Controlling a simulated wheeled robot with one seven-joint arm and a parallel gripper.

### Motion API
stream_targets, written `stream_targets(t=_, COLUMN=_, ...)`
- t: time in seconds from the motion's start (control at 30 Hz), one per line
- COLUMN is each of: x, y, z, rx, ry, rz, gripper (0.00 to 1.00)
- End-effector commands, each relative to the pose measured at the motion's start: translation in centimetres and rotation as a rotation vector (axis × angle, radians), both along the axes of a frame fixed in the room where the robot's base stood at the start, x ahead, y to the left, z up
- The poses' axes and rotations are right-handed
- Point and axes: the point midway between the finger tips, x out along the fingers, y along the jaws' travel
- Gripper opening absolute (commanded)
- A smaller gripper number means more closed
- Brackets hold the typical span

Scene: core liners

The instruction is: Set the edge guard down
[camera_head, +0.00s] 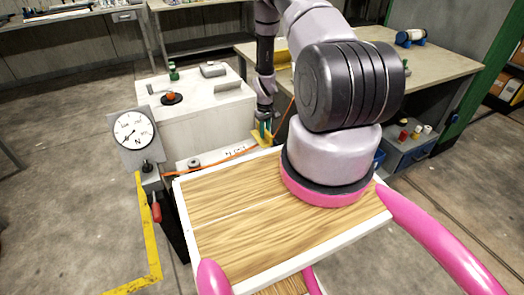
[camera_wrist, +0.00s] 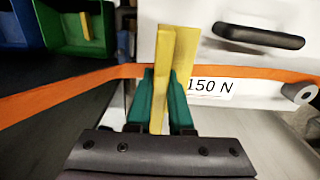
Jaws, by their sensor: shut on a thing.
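My gripper (camera_wrist: 166,108) has teal fingers and is shut on the yellow edge guard (camera_wrist: 184,48), an angled piece that stands up between them in the wrist view. An orange strap (camera_wrist: 60,92) runs across behind the fingers and the guard; whether it touches the guard I cannot tell. In the head view my gripper (camera_head: 264,122) is low beside the right end of the white crate (camera_head: 215,128). The edge guard (camera_head: 261,138) shows there as a small yellow patch near the orange strap (camera_head: 228,158). Its lower end is partly hidden by the fingers.
A dial gauge (camera_head: 134,130) stands left of the crate. A black handle (camera_wrist: 260,36) and a label reading "150 N" are on the white face. A green bin (camera_wrist: 104,45) with a yellow piece inside stands at left, beside a blue bin (camera_wrist: 37,22). A workbench (camera_head: 430,65) is behind my arm.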

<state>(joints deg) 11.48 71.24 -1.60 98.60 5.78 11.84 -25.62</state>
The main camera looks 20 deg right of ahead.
Motion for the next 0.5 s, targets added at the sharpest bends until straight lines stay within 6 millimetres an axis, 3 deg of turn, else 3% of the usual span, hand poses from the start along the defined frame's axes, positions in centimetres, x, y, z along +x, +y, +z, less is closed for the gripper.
stream_targets(t=0.1, x=-0.2, y=0.0, z=-2.4, rx=0.001, ry=0.004, rz=-0.002, gripper=0.00)
stream_targets(t=0.5, x=-0.2, y=0.0, z=-6.9, rx=0.000, ry=0.002, rz=-0.002, gripper=0.00)
